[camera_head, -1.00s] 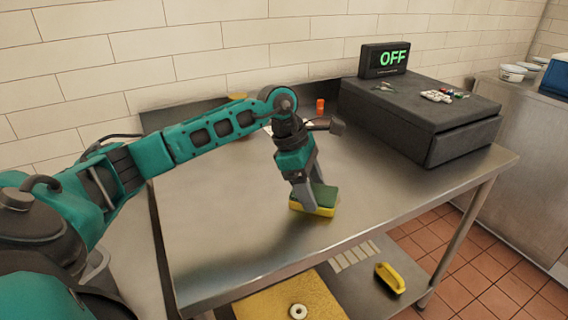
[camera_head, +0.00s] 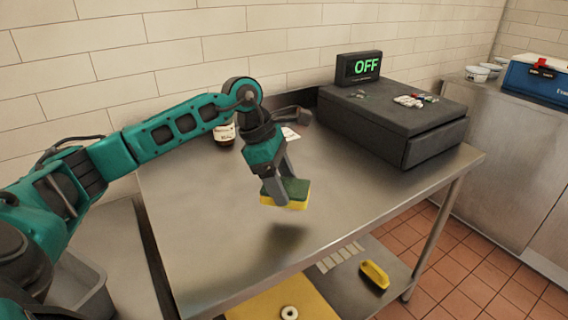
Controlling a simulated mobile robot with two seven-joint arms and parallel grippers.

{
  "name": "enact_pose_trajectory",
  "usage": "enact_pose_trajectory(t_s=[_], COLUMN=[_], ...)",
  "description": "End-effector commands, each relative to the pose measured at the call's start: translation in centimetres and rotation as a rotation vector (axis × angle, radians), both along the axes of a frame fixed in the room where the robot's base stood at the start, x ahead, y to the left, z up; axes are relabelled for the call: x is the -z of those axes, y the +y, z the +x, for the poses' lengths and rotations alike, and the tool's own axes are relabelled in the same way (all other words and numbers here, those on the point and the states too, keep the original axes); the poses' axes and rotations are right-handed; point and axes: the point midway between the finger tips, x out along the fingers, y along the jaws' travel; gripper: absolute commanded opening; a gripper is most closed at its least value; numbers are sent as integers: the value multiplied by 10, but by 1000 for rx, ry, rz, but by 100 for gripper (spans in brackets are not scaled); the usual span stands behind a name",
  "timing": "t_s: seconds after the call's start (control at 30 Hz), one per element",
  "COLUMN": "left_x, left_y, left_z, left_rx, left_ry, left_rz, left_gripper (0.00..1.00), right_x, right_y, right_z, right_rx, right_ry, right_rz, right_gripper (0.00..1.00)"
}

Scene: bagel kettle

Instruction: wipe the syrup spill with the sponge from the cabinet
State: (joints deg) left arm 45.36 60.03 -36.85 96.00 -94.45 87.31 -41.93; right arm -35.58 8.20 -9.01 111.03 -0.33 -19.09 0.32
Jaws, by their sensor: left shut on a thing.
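My left gripper (camera_head: 274,188) is shut on the sponge (camera_head: 297,195), which is yellow with a dark green top. The sponge appears a little above the steel table (camera_head: 215,245), with a dark blurred shadow or reflection on the metal below it. I cannot make out a syrup spill on the table surface in this view; part of the table is behind my arm. No cabinet can be identified for certain. My right gripper is not in view.
A jar (camera_head: 224,133) stands at the table's back behind my arm. A yellow object (camera_head: 374,275) lies on the lower shelf. A blue cooler (camera_head: 537,80) and bowls stand on the far counter.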

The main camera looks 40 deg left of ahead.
Motion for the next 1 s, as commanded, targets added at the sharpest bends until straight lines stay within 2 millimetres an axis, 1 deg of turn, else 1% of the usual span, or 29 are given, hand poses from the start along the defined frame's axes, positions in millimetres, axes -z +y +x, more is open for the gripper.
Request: enact_pose_trajectory(t_s=[0.03,0.1,0.3,0.87,0.93,1.0], left_x=[-9,-15,-26,-26,-25,-23], left_y=[1,1,3,3,-1,-11], left_z=[0,-1,-2,-2,-2,-2], left_rx=[-1,-2,-5,-2,25,95], left_ry=[-2,-2,-2,-2,-1,-1], left_rz=[1,0,1,0,-1,-2], left_gripper=[40,40,40,40,40,40], right_x=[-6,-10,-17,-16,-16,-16], right_y=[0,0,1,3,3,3], right_z=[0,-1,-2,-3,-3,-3], right_rx=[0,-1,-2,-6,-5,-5], right_ry=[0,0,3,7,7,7], right_rz=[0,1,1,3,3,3], right_gripper=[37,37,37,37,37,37])
